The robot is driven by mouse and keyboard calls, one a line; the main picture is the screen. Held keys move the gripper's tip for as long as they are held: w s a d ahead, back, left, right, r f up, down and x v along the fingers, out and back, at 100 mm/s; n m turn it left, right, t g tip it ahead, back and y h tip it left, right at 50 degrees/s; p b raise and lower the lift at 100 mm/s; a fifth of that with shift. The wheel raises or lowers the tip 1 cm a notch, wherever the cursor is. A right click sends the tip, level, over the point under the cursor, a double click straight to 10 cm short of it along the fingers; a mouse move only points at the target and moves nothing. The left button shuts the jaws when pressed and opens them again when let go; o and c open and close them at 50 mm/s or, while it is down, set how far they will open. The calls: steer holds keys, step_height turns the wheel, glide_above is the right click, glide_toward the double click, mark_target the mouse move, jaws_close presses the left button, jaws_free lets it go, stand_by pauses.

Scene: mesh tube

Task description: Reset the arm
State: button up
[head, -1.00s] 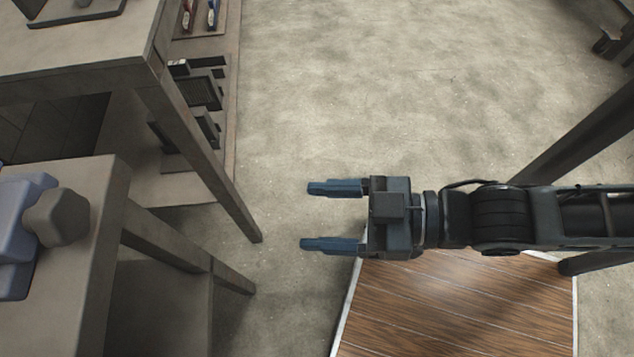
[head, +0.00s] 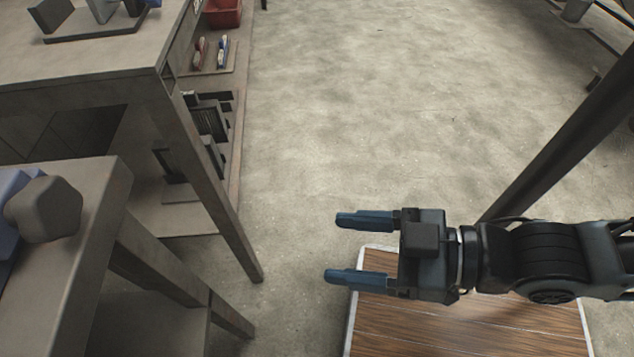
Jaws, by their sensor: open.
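My gripper (head: 348,248) is in the lower middle of the head view, at the end of my dark arm, which reaches in from the right edge. Its two blue fingers point left and stand apart, with nothing between them. It is over bare floor, beside and partly above a wood-planked board (head: 440,325) with a pale edge. No object touches the fingers.
A grey table (head: 120,82) stands at the upper left, and another table (head: 95,215) with a grey knob (head: 43,209) at the lower left. A low shelf with a red bin (head: 222,12) is behind. The concrete floor (head: 400,100) ahead is clear.

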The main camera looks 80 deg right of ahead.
step_height(320, 180, up, 16)
steer(key=p, duration=1.5)
steer(key=shift+p, duration=0.4)
